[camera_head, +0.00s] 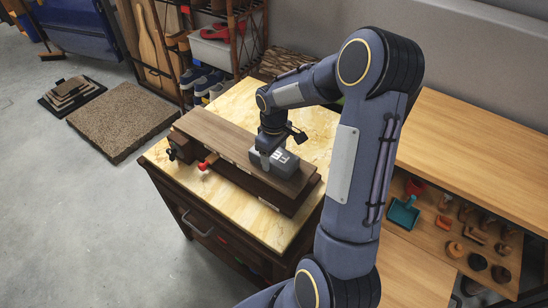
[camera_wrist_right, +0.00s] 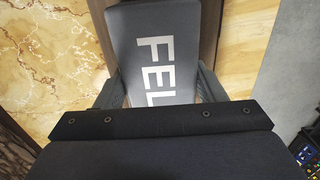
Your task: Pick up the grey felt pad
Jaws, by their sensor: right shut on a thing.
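The grey felt pad (camera_head: 284,163) is a dark grey block with white lettering. It is on or just above the brown wooden board (camera_head: 222,134) on the table; I cannot tell whether it touches the board. In the right wrist view the pad (camera_wrist_right: 152,48) shows the letters "FEL", and the rest is hidden by the gripper body. My right gripper (camera_head: 268,155) reaches down from above and is shut on the pad, with one finger on each side of it in the right wrist view (camera_wrist_right: 160,88). My left gripper is not in view.
The board lies on a pale marbled tabletop (camera_head: 240,103), with a red-handled part (camera_head: 208,161) at its front edge. A wooden bench (camera_head: 480,150) at the right has a teal dustpan (camera_head: 403,213) and several small items below it. A brown mat (camera_head: 124,118) lies on the floor at left.

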